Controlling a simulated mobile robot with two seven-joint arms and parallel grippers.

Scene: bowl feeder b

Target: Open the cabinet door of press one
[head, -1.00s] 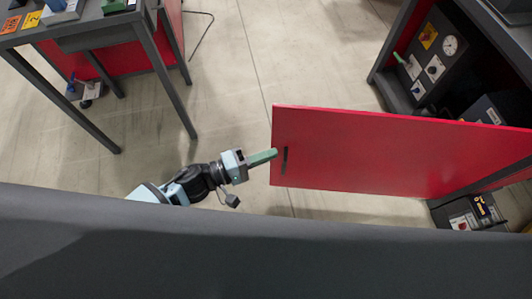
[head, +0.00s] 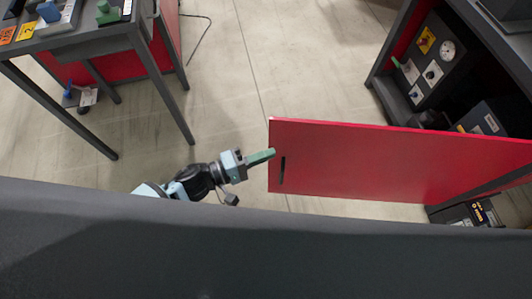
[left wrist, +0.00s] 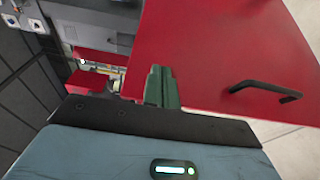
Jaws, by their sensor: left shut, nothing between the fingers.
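The red cabinet door (head: 400,165) stands swung out from the cabinet of the press at the right in the head view. Its dark handle (head: 283,168) is near its free left edge; the handle also shows in the left wrist view (left wrist: 262,91). My left gripper (head: 271,154) has green fingers, shut and empty. Its fingertips are at the door's free edge, beside the handle and not around it. I cannot tell whether they touch the door. In the left wrist view the fingers (left wrist: 161,86) overlap the red panel's lower left part. My right gripper is not in view.
The open cabinet (head: 425,75) holds a dark panel with a gauge and knobs. A dark box (head: 470,213) sits low beneath the door. A table (head: 90,42) with small items stands at the upper left. The floor (head: 240,80) between is clear.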

